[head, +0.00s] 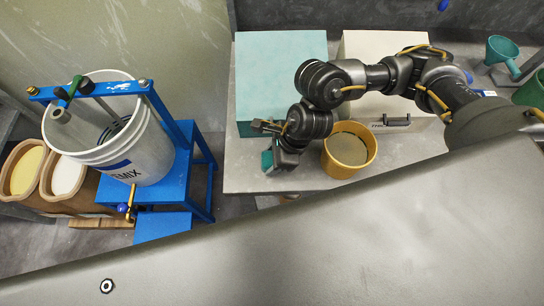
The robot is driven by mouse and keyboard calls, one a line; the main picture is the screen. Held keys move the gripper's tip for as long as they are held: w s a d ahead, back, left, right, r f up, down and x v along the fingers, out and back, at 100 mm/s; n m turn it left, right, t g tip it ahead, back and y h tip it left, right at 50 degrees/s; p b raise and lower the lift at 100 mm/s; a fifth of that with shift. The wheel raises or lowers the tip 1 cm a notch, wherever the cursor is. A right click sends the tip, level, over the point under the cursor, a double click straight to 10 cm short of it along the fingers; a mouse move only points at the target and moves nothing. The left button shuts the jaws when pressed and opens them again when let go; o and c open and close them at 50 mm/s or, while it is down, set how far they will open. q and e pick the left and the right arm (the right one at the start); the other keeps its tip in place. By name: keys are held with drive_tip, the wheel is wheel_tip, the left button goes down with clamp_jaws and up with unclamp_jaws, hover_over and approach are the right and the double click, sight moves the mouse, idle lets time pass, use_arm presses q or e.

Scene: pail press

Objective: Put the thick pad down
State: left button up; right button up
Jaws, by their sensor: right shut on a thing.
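My right gripper (267,144) is above the grey bench, left of the yellow tub, pointing left and down. It is shut on a small teal piece (267,160), which I take to be the thick pad. The gripper hides most of it, and I cannot tell whether it touches the bench. My left gripper is not in view.
The grey bench (240,172) carries a teal box (280,50), a pale case (365,45), a yellow tub (349,150) and a green funnel (500,50). Left stands a blue press (178,175) with a white pail (145,150). Two bins (28,170) (66,178) stand beyond.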

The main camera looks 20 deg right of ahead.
drive_tip(key=shift+a, duration=0.15)
drive_tip(key=shift+f, duration=0.15)
drive_tip(key=o, duration=1.1)
drive_tip(key=shift+c, duration=0.2)
drive_tip(key=shift+r, duration=0.25)
drive_tip(key=p+v, duration=0.3)
drive_tip(key=v, duration=0.9)
drive_tip(key=shift+f, duration=0.1)
